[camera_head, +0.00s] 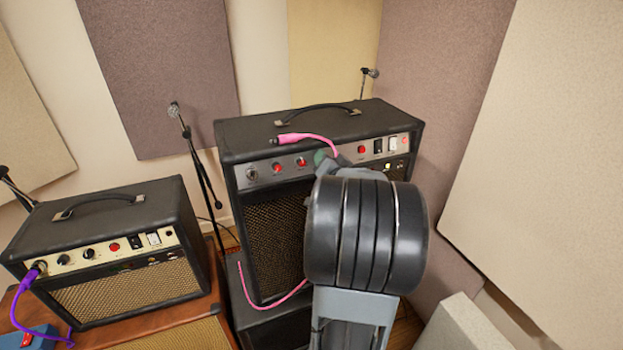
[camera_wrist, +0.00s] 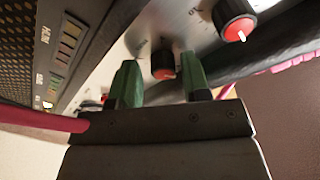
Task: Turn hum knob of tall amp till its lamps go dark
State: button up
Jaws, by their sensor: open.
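The tall amp (camera_head: 272,225) stands in the middle of the head view, with a silver panel of red-capped knobs along its upper front. My gripper (camera_head: 322,158) is at this panel, and my arm hides part of it. In the wrist view my gripper (camera_wrist: 160,70) is open, its green fingers either side of a red-capped knob (camera_wrist: 163,65). I cannot tell whether they touch it, and its label is not readable. Another red-capped knob (camera_wrist: 235,20) is to the right. A row of small lamp windows (camera_wrist: 67,48) runs at left; some look amber or greenish, but I cannot tell which are lit.
A pink cable (camera_head: 312,135) loops over the tall amp's front top edge, near my gripper. A smaller amp (camera_head: 125,290) with a purple cable (camera_head: 30,300) stands at left. A microphone stand (camera_head: 200,175) is behind, and padded wall panels (camera_head: 440,110) close off the right.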

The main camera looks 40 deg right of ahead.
jog(key=shift+w+r, duration=0.1)
jog(key=shift+r, duration=0.1)
jog(key=s+a+n+y+b, duration=0.1)
jog(key=s+a+n+b, duration=0.35)
jog(key=s, duration=0.85)
jog(key=w+a+f+n+g+p, duration=0.25)
jog(key=w+a+g, duration=0.25)
jog(key=w+a, duration=0.35)
jog(key=s+a+f+n+g+y, duration=0.2)
jog(key=a, duration=0.6)
jog(key=s+a+f+n+g+y, duration=0.1)
jog(key=a+f+g+y, duration=0.2)
jog(key=a, duration=0.6)
jog(key=shift+s+f+n+p, duration=0.2)
jog(key=shift+s+n+p, duration=0.2)
